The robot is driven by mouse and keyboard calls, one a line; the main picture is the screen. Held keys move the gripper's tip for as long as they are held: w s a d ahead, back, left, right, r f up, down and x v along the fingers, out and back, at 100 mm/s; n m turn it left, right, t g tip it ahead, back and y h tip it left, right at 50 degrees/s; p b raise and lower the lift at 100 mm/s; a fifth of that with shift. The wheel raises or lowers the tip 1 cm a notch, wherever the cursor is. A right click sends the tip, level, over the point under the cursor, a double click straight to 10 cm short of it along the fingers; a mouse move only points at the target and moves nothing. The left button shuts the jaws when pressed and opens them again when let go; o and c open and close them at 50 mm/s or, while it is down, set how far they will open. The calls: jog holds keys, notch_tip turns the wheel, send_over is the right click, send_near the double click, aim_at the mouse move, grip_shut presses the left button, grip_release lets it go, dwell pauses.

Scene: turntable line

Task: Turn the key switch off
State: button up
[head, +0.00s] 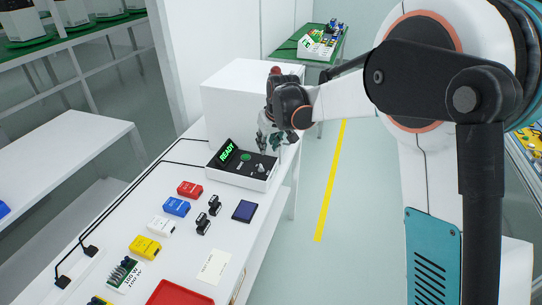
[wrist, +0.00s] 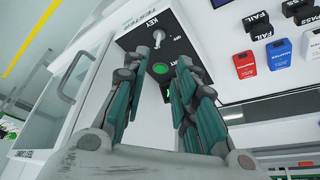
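The tester (head: 238,182) is a white box with a dark top panel on the white bench; its tilted display (head: 228,151) reads READY in green. In the wrist view, the key switch (wrist: 147,30) is a silver knob beside the word KEY. A round green button (wrist: 160,69) sits on the same panel (wrist: 176,24). My gripper (wrist: 167,62) is open, with nothing between its fingers. Its fingertips point at the panel near the button and key switch; contact cannot be told. In the head view, my gripper (head: 275,143) hangs just above the tester's far end.
A white cabinet (head: 250,95) stands behind the tester. Red, blue, white and yellow blocks (head: 176,206) lie on the bench (head: 128,215) nearer me, with black parts (head: 208,214), a dark blue square (head: 244,210) and a red tray (head: 180,293). The floor right of the bench is clear.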

aim_at(261, 165)
jog(key=b+x, duration=0.2)
jog(key=x, duration=0.5)
jog(key=b+x, duration=0.2)
jog(key=x, duration=0.6)
jog(key=shift+w+a+f, duration=0.1)
jog(key=shift+w, duration=0.2)
grip_shut()
